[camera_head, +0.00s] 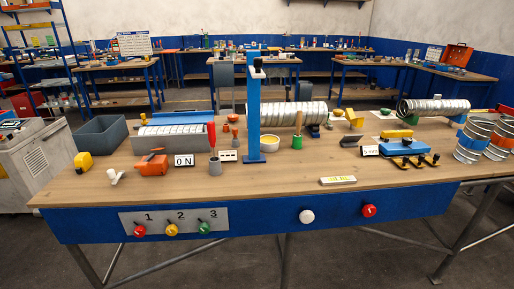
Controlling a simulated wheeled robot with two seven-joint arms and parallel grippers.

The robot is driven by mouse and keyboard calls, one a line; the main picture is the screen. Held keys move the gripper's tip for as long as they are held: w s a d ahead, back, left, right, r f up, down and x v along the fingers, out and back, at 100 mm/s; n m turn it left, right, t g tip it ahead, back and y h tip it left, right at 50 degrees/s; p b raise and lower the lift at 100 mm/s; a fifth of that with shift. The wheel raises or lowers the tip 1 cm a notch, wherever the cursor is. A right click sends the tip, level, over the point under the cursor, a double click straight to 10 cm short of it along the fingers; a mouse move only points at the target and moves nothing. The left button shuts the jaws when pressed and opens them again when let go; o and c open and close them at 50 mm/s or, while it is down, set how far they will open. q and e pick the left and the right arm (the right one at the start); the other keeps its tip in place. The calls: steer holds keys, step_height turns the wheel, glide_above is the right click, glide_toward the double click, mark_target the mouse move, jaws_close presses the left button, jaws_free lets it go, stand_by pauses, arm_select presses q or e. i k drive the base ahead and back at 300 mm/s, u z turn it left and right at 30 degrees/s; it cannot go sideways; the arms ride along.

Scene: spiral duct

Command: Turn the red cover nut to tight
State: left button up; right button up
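Several red parts show, and I cannot tell for sure which is the red cover nut. A small red-orange piece (226,128) stands on the wooden workbench (290,181), left of a blue post (253,115). A red knob (139,231) sits under the number 1 on the grey front panel (174,219), beside a yellow knob (172,230) and a green knob (204,228). A red round button (369,210) is on the blue front edge at right. Neither of my grippers is in view.
An orange box (152,165) and an "ON" sign (184,160) stand at left, near a grey bin (100,136). Ribbed silver ducts (287,114) lie at the back, and more (473,140) stand at right. The bench's front middle is mostly clear, with a yellow-white marker block (338,180).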

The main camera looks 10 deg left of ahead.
mark_target(139, 231)
steer(key=u, duration=3.65)
steer(key=i, duration=0.4)
steer(key=z, duration=3.65)
